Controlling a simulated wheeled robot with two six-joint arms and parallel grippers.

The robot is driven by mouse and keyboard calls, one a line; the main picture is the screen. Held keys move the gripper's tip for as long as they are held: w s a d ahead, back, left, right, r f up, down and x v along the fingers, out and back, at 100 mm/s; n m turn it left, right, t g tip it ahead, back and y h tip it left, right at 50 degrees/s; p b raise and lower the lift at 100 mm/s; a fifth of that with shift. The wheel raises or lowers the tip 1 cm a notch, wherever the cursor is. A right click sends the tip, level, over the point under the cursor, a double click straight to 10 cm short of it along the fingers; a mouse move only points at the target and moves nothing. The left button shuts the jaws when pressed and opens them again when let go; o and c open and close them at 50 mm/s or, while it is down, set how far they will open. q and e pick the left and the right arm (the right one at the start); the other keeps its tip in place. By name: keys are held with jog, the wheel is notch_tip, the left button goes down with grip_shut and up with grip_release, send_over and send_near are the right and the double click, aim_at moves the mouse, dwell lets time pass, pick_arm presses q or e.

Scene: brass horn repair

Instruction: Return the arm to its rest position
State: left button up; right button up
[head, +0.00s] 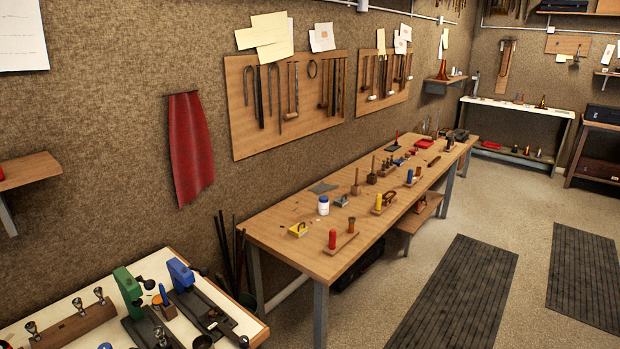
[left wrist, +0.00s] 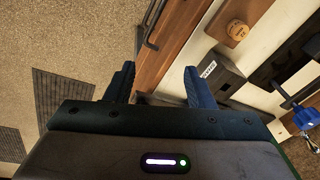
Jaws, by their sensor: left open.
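My left gripper (left wrist: 160,84) shows in the left wrist view with its two dark blue fingers apart and nothing between them. A wooden bench front (left wrist: 168,42) with a dark bar handle lies beyond the gap between the fingers. Neither gripper shows in the head view, and my right gripper is in no frame.
The left wrist view shows a grey labelled block (left wrist: 216,75) and a blue tool (left wrist: 304,116) near the fingers. In the head view, green (head: 128,286) and blue (head: 181,275) tools stand on the near bench. A long wooden workbench (head: 275,240) holds tools; floor mats (head: 458,295) lie right.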

pick_arm(q)
jog(key=s+d+r+n+t, duration=0.1)
jog(key=s+d+r, duration=0.15)
jog(key=s, duration=0.85)
jog(key=s+d+r+n+t, duration=0.1)
jog(key=s+d+r, duration=0.15)
jog(key=s, duration=0.75)
notch_tip(320, 180, down, 39)
jog(key=a+g+b, duration=0.1)
jog(key=a+b, duration=0.1)
jog(key=b, duration=0.6)
jog(key=s+f+b, duration=0.3)
jog(key=s+f, duration=0.6)
jog(key=f, duration=0.3)
jog(key=s+a+f+n+g+b, duration=0.1)
jog(key=s+f+b, duration=0.2)
jog(key=s+f, duration=0.7)
notch_tip(320, 180, down, 4)
jog(key=shift+s+r+g, duration=0.25)
jog(key=shift+g, duration=0.05)
